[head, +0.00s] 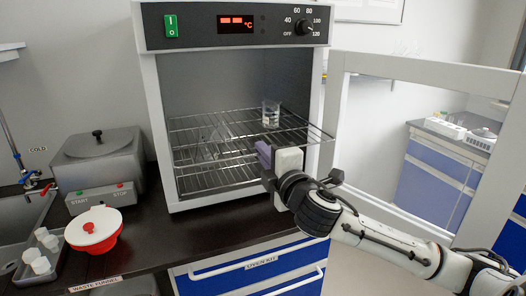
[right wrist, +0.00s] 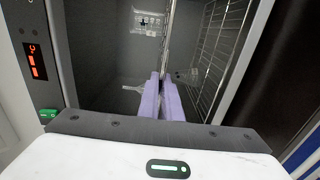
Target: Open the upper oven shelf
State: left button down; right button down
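The oven (head: 235,47) stands on the dark counter with its framed glass door (head: 430,67) swung open to the right. The upper wire shelf (head: 220,137) holds a small glass beaker (head: 271,114) towards its right. The shelf's front right corner reaches a little past the oven's right wall. My right gripper (head: 264,154) is at the shelf's front edge. In the right wrist view its purple fingers (right wrist: 162,98) are nearly together, one on each side of the edge-on upper shelf (right wrist: 168,45). The beaker (right wrist: 148,24) also shows there. My left gripper is not in view.
A lower wire shelf (head: 218,180) lies below. To the left on the counter are a grey heater (head: 99,162), a red and white waste funnel (head: 94,231), white cups (head: 43,252) and a sink. Blue drawers (head: 250,270) sit under the counter.

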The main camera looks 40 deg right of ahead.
jog(key=shift+d, duration=0.1)
jog(key=c, duration=2)
grip_release()
jog(key=shift+s, duration=0.15)
jog(key=p+v, duration=0.3)
jog(key=v, duration=0.7)
